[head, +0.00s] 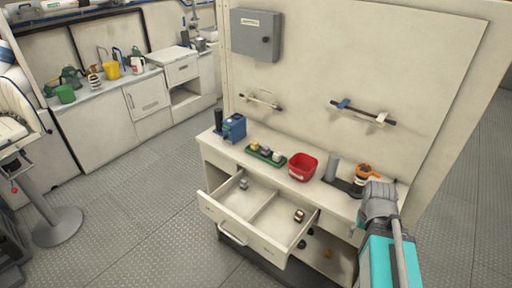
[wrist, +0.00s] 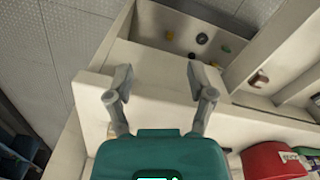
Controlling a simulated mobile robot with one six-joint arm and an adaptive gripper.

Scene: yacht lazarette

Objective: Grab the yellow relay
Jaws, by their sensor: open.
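A small yellow-topped block (head: 254,147) sits at the left end of a green tray (head: 250,152) on the bench, beside a purple-topped and a pale one. A small yellow piece (head: 327,253) lies on the low shelf under the bench; small yellow pieces also show there in the wrist view (wrist: 202,38). I cannot tell which yellow item is the relay. My gripper (wrist: 158,78) is open and empty above the bench's right end, with the low shelf beyond its fingers. In the head view it is not clearly visible.
An open drawer (head: 250,234) juts from the bench, holding a brown-and-white item (head: 299,215) and a grey item (head: 243,183). A red bin (head: 303,167), a blue device (head: 234,127) and an orange item (head: 367,170) stand on top. The floor in front is clear.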

